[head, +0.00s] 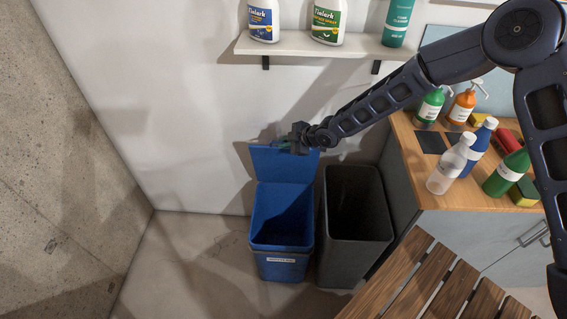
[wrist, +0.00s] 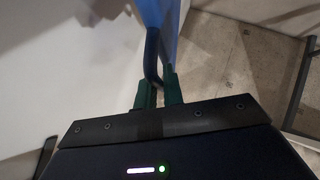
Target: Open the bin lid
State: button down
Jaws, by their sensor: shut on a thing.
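The blue bin (head: 281,262) stands on the floor against the white wall, with a pale label on its front. Its lid (head: 268,163) is raised, standing up at the bin's back edge, and the bin's inside shows. My gripper (head: 290,145) is at the top of the raised lid, near its right half. The exact contact is small and dark in the head view.
An open dark grey bin (head: 354,225) stands right beside the blue one. A wooden counter (head: 440,191) with bottles is at the right, and a slatted wooden surface (head: 425,285) is in front. A shelf (head: 310,46) with bottles hangs above. Floor to the left is clear.

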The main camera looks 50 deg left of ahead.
jog(key=w+a+r, duration=0.1)
jog(key=w+a, duration=0.7)
jog(key=shift+w+a+r, duration=0.15)
jog(key=shift+w+a, duration=0.1)
jog(key=shift+a, duration=0.1)
jog(key=c, duration=1.5)
grip_release()
jog(key=shift+d, duration=0.1)
jog(key=v, duration=1.1)
jog(key=shift+w+r, duration=0.1)
jog(key=shift+r, duration=0.05)
